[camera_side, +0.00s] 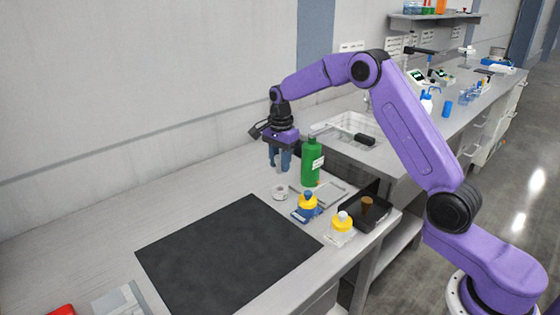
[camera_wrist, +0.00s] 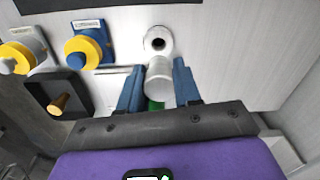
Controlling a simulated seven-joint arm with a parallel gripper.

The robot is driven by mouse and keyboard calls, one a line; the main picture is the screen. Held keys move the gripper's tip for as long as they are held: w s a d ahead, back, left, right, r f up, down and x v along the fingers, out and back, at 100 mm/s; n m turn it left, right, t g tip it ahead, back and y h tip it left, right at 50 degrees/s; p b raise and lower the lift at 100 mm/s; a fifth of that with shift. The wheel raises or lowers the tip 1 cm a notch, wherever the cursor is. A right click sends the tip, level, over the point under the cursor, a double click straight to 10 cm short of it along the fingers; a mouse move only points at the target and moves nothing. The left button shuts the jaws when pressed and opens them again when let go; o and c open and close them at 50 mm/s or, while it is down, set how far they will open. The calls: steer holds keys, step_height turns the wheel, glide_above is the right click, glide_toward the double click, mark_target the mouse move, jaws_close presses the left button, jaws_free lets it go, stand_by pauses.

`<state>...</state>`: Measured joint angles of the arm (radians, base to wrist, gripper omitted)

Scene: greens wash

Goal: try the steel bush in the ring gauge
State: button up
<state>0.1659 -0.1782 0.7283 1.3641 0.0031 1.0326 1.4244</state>
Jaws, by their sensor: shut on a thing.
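My gripper (camera_side: 279,168) points down above the bench, with its two blue fingers shut on the steel bush. In the wrist view the bush (camera_wrist: 159,78) is a pale grey cylinder between the fingertips (camera_wrist: 158,88). In the side view I cannot make the bush out clearly between the fingers. The ring gauge (camera_side: 280,192) is a small pale ring lying on the bench below my gripper. In the wrist view the ring gauge (camera_wrist: 158,42) shows its dark round bore just beyond the bush's end. The bush appears apart from it.
A green bottle (camera_side: 312,163) stands close right of my gripper. Nearby are a yellow-topped piece on a blue base (camera_side: 306,213), another on a white base (camera_side: 341,234), and a black tray (camera_side: 375,220) with a brown piece. The black mat (camera_side: 225,255) is bare.

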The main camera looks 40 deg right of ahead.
mark_target(280, 172)
steer(key=shift+f, duration=2.5)
steer(key=shift+f, duration=0.65)
stand_by(1.2)
steer(key=shift+r, duration=0.7)
steer(key=shift+a+f, duration=0.1)
steer(key=shift+f, duration=0.55)
stand_by(2.3)
